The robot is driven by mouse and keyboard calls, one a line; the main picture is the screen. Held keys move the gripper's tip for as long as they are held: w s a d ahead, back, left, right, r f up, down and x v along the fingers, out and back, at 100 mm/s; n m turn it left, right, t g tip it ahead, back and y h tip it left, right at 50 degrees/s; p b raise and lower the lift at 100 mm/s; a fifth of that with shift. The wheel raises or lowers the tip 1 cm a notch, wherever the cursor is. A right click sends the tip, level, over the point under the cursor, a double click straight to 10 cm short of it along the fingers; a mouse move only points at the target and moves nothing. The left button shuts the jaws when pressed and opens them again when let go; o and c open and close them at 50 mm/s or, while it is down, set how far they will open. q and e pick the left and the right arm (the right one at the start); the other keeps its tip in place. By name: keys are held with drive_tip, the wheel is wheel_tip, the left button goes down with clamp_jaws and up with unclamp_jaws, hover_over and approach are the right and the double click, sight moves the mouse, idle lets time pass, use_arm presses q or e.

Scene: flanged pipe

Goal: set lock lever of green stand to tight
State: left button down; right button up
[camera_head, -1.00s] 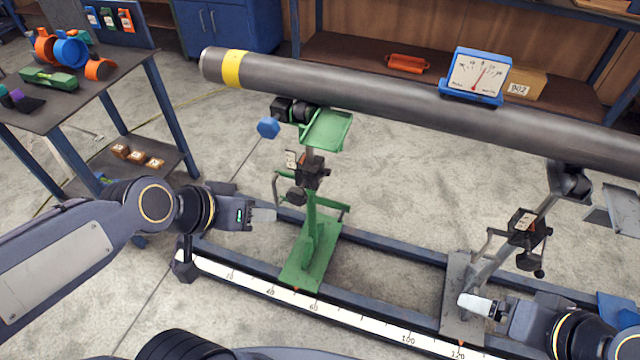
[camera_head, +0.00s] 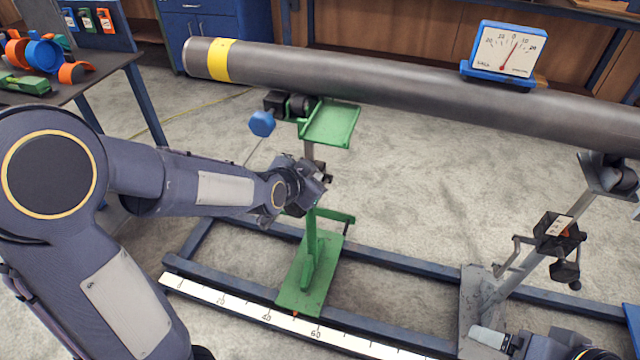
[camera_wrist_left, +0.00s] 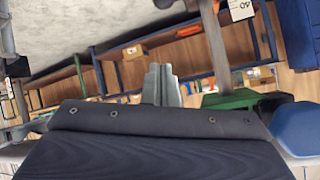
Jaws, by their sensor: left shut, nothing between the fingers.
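The green stand (camera_head: 310,262) stands on the rail frame under the left part of the pipe. Its lock block (camera_head: 326,172), on the post below the green tray, is mostly hidden behind my left wrist, so I cannot tell the lever's setting. My left gripper (camera_head: 318,182) is at the post at lock height; contact cannot be told. In the left wrist view its fingers (camera_wrist_left: 161,86) are shut and empty, left of the grey post (camera_wrist_left: 213,45) and green bracket (camera_wrist_left: 228,99). My right gripper (camera_head: 490,338) is low by the grey stand's foot; its opening is unclear.
The grey pipe (camera_head: 390,88) lies above both stands and carries a blue-framed dial gauge (camera_head: 505,50). A blue knob (camera_head: 262,123) sticks out left of the green tray (camera_head: 332,124). The grey stand (camera_head: 500,290) is at right. A side table (camera_head: 105,72) stands at left.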

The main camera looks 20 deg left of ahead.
use_arm(q)
drive_tip(key=shift+f, duration=0.1)
drive_tip(key=b+x, duration=0.3)
drive_tip(key=x, duration=0.7)
drive_tip(key=shift+s+a+f+b, duration=0.3)
drive_tip(key=shift+s+a+f, duration=0.2)
drive_tip(key=shift+s, duration=0.2)
drive_tip(key=shift+s+a+f+b, duration=0.25)
drive_tip(key=shift+s+a+f, duration=0.3)
drive_tip(key=shift+s, duration=0.15)
drive_tip(key=shift+d, duration=0.1)
